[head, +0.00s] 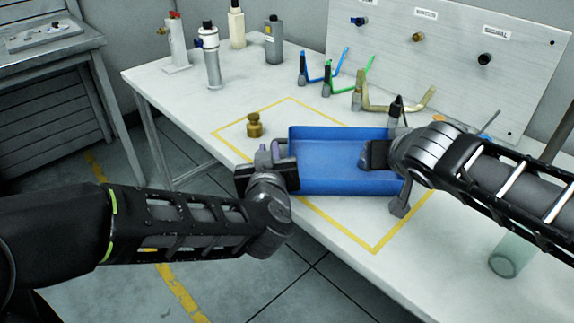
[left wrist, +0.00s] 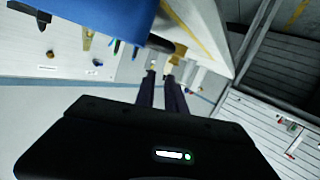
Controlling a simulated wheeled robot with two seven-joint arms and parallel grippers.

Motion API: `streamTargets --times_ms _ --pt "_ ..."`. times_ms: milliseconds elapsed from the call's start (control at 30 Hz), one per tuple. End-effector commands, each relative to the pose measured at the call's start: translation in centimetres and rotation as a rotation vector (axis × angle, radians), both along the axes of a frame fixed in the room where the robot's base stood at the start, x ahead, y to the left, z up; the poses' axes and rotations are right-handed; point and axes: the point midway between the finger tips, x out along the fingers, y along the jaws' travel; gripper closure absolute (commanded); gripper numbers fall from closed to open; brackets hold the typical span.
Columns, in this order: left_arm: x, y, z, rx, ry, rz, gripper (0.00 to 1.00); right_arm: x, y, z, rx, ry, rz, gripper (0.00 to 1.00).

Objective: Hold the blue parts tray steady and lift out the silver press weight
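The blue parts tray (head: 335,136) lies on the white table inside a yellow outline. My left gripper (head: 272,152) is at the tray's left side, by a grey handle-like part. In the left wrist view, its dark fingers (left wrist: 162,88) lie close together beside the blue tray (left wrist: 85,15); whether anything is between them is unclear. My right gripper (head: 376,157) is over the tray's right part, its fingertips not clear. I cannot make out a silver weight in the tray; the right gripper and arm hide part of the inside.
A brass weight (head: 254,125) stands left of the tray. Several bottles and cylinders, such as the grey bottle (head: 274,42), stand at the back left. Bent coloured tools (head: 392,103) stand behind the tray before a labelled panel (head: 440,50). A clear cup (head: 505,259) is at front right.

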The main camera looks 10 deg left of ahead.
Motion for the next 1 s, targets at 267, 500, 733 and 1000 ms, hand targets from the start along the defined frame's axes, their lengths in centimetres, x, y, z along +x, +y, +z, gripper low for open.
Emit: streamTargets --times_ms 267,500,733,1000 --pt "-2.3 -4.2 -1.1 0.123 0.115 -0.087 0.85 0.0 0.0 0.0 0.0 0.0 0.0 0.64" --pt "-2.4 -4.3 -1.1 0.129 0.12 -0.09 0.85 0.0 0.0 0.0 0.0 0.0 0.0 0.64" --pt "-1.8 -4.1 -1.4 0.128 0.12 -0.087 0.85 0.0 0.0 0.0 0.0 0.0 0.0 0.64" --pt "1.4 -3.6 -2.4 0.13 0.122 -0.087 0.85 0.0 0.0 0.0 0.0 0.0 0.0 0.64"
